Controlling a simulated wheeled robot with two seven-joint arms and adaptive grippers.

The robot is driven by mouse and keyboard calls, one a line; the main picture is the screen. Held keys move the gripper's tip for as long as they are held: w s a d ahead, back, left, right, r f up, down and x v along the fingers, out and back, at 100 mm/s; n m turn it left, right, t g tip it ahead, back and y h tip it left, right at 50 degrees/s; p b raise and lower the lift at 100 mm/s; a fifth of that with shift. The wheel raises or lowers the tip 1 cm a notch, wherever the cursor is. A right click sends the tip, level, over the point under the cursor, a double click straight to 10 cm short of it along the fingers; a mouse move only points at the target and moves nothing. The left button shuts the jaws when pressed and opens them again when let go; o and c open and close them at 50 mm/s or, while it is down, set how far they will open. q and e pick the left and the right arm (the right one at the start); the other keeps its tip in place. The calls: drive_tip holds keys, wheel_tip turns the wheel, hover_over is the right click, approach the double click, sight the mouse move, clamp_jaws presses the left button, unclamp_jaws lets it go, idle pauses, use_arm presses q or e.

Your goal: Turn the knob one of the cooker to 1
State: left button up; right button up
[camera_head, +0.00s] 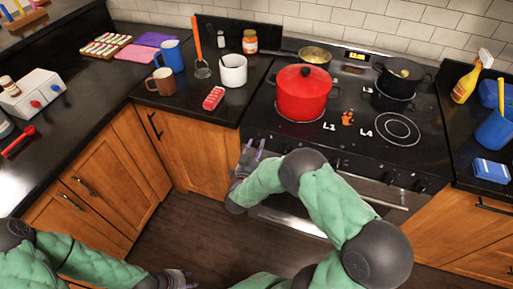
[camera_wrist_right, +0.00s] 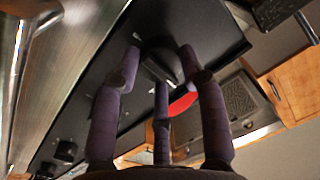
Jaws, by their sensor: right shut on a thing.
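The black cooker (camera_head: 345,148) stands at the right centre, with dark knobs along its front panel, such as the knob (camera_head: 390,178) at the right. My right gripper (camera_head: 252,150) is at the panel's left end. In the right wrist view, its purple fingers (camera_wrist_right: 160,62) are closed around a dark knob (camera_wrist_right: 165,62). The knob's marking and exact angle cannot be read. Two more knobs show at lower left, one being the lower-left knob (camera_wrist_right: 65,150). My left gripper (camera_head: 180,279) is low in the head view, away from the cooker; its opening is unclear.
A dark pot (camera_head: 400,80) and a pan (camera_head: 315,55) stand behind. A white mug (camera_head: 233,70) and a red object (camera_head: 213,98) are left of the cooker. Open floor lies in front.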

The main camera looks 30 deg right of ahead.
drive_tip(key=m+b, duration=0.1)
drive_tip(key=m, duration=0.2)
drive_tip(key=m+b, duration=0.2)
drive_tip(key=shift+w+d+r+m, duration=0.1)
drive_tip(key=shift+r+m, duration=0.05)
drive_tip(key=shift+m, duration=0.25)
drive_tip(key=m+h+b, duration=0.1)
drive_tip(key=m+b, duration=0.3)
drive_tip(key=m, duration=0.1)
drive_tip(key=shift+m, duration=0.4)
drive_tip(key=shift+d, duration=0.1)
drive_tip(key=o, duration=1.1)
drive_tip(key=shift+s, duration=0.2)
